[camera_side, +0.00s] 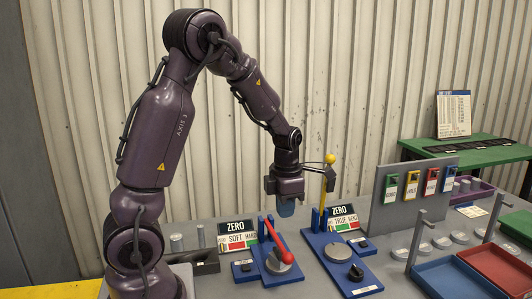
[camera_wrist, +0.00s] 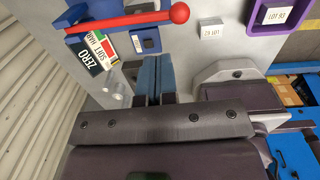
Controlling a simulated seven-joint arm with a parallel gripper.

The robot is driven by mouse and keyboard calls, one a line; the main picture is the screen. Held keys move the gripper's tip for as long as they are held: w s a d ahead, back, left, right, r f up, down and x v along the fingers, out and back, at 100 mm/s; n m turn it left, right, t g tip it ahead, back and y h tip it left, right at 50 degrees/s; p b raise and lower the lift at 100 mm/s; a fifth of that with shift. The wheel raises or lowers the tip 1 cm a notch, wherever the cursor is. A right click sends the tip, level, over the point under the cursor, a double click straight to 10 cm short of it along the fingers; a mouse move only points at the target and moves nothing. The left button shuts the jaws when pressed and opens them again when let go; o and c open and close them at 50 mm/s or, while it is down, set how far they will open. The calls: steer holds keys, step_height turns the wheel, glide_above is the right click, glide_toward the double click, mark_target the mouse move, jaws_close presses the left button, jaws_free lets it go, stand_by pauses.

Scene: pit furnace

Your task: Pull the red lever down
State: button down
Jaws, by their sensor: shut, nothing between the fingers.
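The red lever (camera_side: 277,240) is a rod ending in a red ball, mounted on a blue stand and base beside a "SOFT HARD" sign. In the side view it slants down toward the camera, with its ball low over a grey disc. In the wrist view the red lever (camera_wrist: 130,21) runs across the top left, ball at its right end. My gripper (camera_side: 286,210) points down above the lever in the side view, apart from it. Its blue fingers (camera_wrist: 155,64) are together with nothing between them; the lever lies beyond their tips.
A yellow lever (camera_side: 327,184) stands upright on a second blue base, close right of my gripper. A grey panel (camera_side: 404,208) with several coloured tags stands further right. Blue (camera_side: 449,280) and red trays lie at the lower right. A purple bin (camera_wrist: 282,16) shows top right in the wrist view.

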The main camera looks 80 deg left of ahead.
steer(key=shift+d+f, duration=0.85)
steer(key=shift+f, duration=1.55)
steer(key=shift+d+f, duration=0.85)
steer(key=shift+f, duration=1.5)
steer(key=shift+d+f, duration=0.85)
steer(key=shift+f, duration=1.55)
steer(key=shift+a, duration=0.1)
steer(key=shift+r, duration=0.3)
steer(key=d+r, duration=0.8)
steer(key=d, duration=0.2)
steer(key=shift+s, duration=0.15)
